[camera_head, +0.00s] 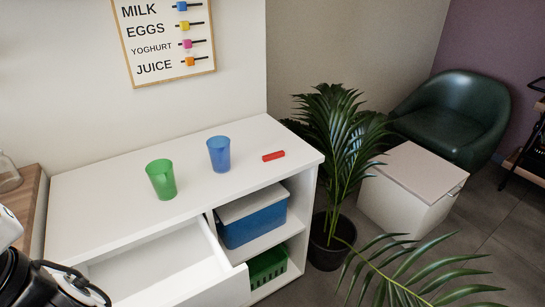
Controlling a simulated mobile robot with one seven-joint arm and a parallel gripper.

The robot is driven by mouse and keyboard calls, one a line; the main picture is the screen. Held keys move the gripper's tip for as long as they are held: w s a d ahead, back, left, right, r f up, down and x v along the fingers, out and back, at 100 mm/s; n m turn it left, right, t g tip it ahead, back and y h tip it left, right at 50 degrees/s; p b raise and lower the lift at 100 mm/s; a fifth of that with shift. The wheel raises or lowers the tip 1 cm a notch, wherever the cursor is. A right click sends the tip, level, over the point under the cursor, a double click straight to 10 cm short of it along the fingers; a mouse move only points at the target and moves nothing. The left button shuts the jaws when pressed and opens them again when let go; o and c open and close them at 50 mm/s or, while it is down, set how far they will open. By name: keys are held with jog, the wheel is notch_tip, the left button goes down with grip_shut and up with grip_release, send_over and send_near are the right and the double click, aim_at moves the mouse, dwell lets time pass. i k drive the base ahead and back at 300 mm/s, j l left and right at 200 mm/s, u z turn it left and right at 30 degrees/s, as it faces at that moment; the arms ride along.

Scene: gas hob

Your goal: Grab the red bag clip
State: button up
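The red bag clip (273,156) lies flat on the white cabinet top (110,192), near its right end and to the right of the blue cup. Part of my arm shows at the lower left edge of the view, with a dark section and a black cable. My gripper's fingertips are not visible, so I cannot see its opening. Nothing covers the clip.
A green cup (161,179) and a blue cup (219,154) stand upright on the cabinet. An open, empty-looking drawer (233,275) juts out in front. Shelves beside it hold a blue box (252,227) and a green basket (268,267). A potted palm (330,240) stands right.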

aim_at(267, 158)
jog(key=l, duration=0.25)
jog(key=i+l, duration=0.65)
jog(key=i+l+z, duration=0.05)
jog(key=i, duration=0.05)
